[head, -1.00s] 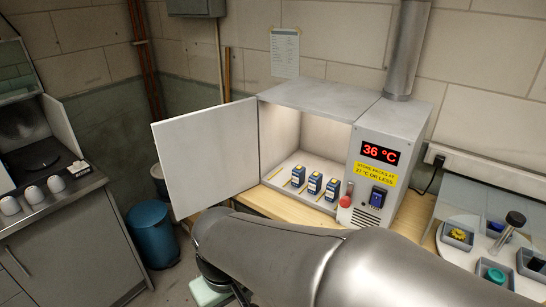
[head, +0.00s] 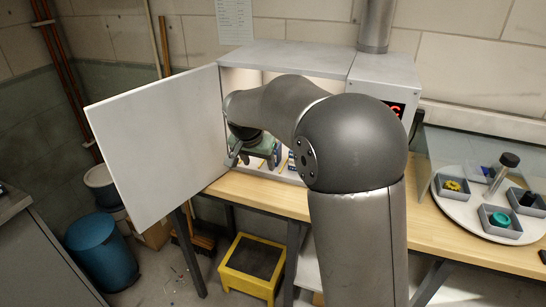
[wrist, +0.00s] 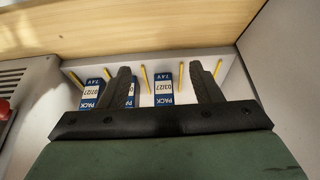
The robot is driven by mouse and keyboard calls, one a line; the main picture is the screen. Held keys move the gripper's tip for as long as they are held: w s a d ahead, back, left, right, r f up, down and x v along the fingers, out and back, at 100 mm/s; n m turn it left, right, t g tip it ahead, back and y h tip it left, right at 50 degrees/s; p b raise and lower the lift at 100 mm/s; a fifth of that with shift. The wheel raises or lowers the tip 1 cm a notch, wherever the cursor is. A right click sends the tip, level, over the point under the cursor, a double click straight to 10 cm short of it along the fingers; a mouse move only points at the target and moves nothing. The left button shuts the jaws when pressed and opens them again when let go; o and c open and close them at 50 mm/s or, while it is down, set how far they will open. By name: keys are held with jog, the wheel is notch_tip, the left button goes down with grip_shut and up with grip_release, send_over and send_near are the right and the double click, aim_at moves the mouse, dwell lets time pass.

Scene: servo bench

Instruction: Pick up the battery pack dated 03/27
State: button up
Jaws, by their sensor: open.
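Several blue-and-white battery packs stand in the open cabinet. In the wrist view, one pack (wrist: 165,84) lies between my spread fingers; its label appears to read 03/27, though small and turned. Another pack (wrist: 91,92) is left of my left finger, with a date ending in /27 whose start is hard to read. In the head view my arm hides most of the packs.
Thin yellow sticks (wrist: 145,78) stand between the packs. The cabinet door (head: 160,145) is swung open to the left of my arm. The cabinet wall (wrist: 262,95) is close on the right in the wrist view. A round tray (head: 463,228) with small bins is at the right.

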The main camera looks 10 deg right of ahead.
jog(key=p, duration=0.3)
send_near(278, 152)
jog(key=w+f, duration=0.4)
jog(key=f, duration=0.1)
jog(key=shift+w+d, duration=0.2)
jog(key=shift+d, duration=0.05)
jog(key=p+x, duration=0.1)
jog(key=x, duration=0.4)
jog(key=shift+w, duration=0.15)
jog(key=c, duration=1.1)
